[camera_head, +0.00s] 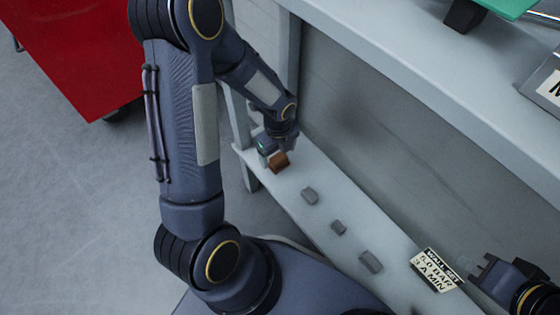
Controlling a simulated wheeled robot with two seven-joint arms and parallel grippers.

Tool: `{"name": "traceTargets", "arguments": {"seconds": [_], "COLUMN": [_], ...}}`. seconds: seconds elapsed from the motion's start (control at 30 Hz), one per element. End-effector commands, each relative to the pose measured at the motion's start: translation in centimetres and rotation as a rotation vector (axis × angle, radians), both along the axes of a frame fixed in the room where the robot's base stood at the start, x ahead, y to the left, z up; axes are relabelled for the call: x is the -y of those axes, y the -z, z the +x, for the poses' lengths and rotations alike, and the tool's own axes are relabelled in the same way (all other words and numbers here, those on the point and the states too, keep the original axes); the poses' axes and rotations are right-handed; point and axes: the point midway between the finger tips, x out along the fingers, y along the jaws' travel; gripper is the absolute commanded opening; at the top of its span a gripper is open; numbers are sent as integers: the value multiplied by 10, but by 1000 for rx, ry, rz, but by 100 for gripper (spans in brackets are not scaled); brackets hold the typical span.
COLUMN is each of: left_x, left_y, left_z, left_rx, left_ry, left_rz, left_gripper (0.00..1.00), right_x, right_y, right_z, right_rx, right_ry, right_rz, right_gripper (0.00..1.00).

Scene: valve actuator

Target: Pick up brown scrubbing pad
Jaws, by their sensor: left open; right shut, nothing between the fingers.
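The brown scrubbing pad (279,162) is a small block near the far left end of the low white shelf (330,228). My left gripper (272,153) reaches down right at the pad and is open. Its fingers are small and partly hidden, so I cannot tell whether they touch the pad or whether the pad rests on the shelf. My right gripper (474,268) is at the lower right, shut and empty, beside a printed sign and away from the pad.
Several grey blocks lie along the shelf, one of them (310,196) nearest the pad. A higher grey worktop (420,70) overhangs behind. A red cabinet (75,50) is at upper left, with open floor below it.

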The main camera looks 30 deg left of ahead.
Motion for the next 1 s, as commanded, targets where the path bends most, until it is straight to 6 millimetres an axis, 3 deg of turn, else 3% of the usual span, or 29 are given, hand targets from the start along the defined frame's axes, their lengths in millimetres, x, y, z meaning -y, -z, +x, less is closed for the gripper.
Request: {"name": "traceTargets", "arguments": {"seconds": [0.3, 0.6, 1.0], "left_x": [-2, -2, -2], "left_y": [46, 49, 49], "left_z": [6, 7, 7], "left_rx": [-2, 0, 0], "left_ry": [-1, -3, -3], "left_rz": [1, 0, 0], "left_gripper": [80, 79, 30], "right_x": [0, 0, 0], "right_y": [33, 33, 33], "right_z": [0, 0, 0], "right_rx": [-1, 0, 0], "right_ry": [0, 0, 0], "right_rz": [0, 0, 0], "right_gripper": [0, 0, 0]}}
